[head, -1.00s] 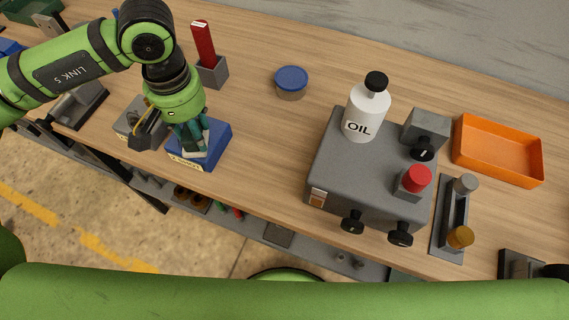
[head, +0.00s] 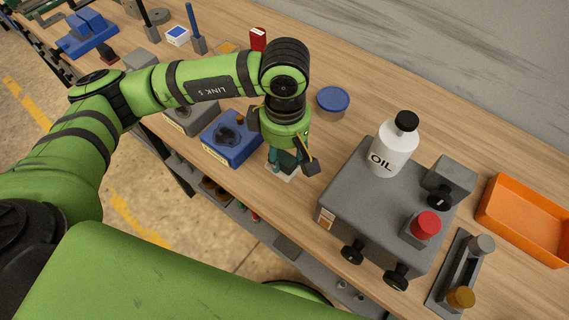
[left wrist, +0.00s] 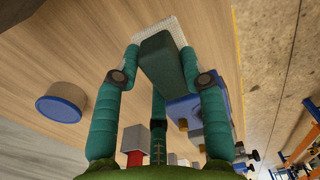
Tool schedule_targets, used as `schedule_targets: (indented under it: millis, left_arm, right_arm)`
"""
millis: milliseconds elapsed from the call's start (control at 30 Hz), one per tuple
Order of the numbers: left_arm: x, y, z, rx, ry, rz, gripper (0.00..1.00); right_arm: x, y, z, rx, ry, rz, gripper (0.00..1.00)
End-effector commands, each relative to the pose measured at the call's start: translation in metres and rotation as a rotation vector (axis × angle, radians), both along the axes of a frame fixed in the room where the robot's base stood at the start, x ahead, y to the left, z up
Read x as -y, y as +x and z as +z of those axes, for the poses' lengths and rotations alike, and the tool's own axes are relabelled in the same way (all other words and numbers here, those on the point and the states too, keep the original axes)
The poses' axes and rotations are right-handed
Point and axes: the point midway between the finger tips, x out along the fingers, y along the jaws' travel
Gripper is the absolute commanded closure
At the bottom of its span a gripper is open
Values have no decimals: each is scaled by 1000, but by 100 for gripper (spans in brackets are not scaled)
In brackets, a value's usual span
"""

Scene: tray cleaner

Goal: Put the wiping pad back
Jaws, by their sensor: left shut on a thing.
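My left gripper (head: 287,165) is shut on the wiping pad (head: 276,172), which is mostly hidden by the fingers in the head view. In the left wrist view the pad shows as a dark green block (left wrist: 160,64) with a white textured face (left wrist: 158,27), held between the teal fingers (left wrist: 163,78). I cannot tell whether the white face touches the table. The gripper is over the wooden table, between the blue box (head: 218,154) and the grey machine (head: 345,187). My right gripper is not in view.
A white oil bottle (head: 392,150) stands on the grey machine. A blue-lidded tub (head: 333,101) is behind the gripper. An orange tray (head: 525,224) lies at the right. The table's front edge is close to the gripper. Free wood lies behind the machine.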

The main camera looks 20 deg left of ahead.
Motion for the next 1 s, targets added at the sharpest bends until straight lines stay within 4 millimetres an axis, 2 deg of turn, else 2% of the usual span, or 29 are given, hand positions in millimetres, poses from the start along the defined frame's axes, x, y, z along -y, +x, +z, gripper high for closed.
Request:
schedule_targets:
  millis: [400,833,867,900,933,1000]
  left_arm:
    - [0,0,-47,-1,0,0,84]
    - [0,1,-56,2,-1,-3,84]
    - [0,1,-55,2,-1,-2,54]
    - [0,0,-54,2,-1,-2,38]
    - [0,1,-54,2,-1,-2,34]
    - [0,0,-54,1,0,-2,34]
  right_arm:
    - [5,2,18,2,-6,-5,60]
    - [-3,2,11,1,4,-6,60]
    - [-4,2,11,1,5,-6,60]
    - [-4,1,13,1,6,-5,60]
    - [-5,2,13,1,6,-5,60]
    - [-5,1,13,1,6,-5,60]
